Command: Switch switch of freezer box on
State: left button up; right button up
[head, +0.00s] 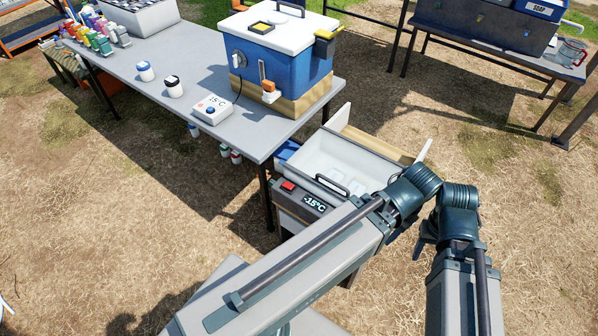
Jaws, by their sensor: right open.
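The freezer box (345,163) stands low beside the right end of the table, with a pale top and a dark handle. Its front panel carries a red switch (288,186) and a display (314,203) that reads -15°C. I cannot tell the switch's position from its tilt. My right gripper (424,240) is small and mostly hidden behind my arm, to the right of the freezer box and apart from the switch. It is open, and I see nothing in it. My arm covers the lower right of the freezer's front. My left gripper is not in view.
A grey table (190,62) holds a blue cooler (283,60) with a white lid, a small white display unit (211,108), two jars and several coloured bottles. Its corner overhangs near the freezer box. Another table (490,55) stands at the back right.

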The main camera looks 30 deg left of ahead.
aim_at(288, 186)
jog(key=u, duration=1.3)
jog(key=i+l, duration=0.1)
jog(key=i, duration=0.2)
jog(key=i+l+u, duration=0.15)
jog(key=i+j, duration=0.05)
jog(key=i, duration=0.05)
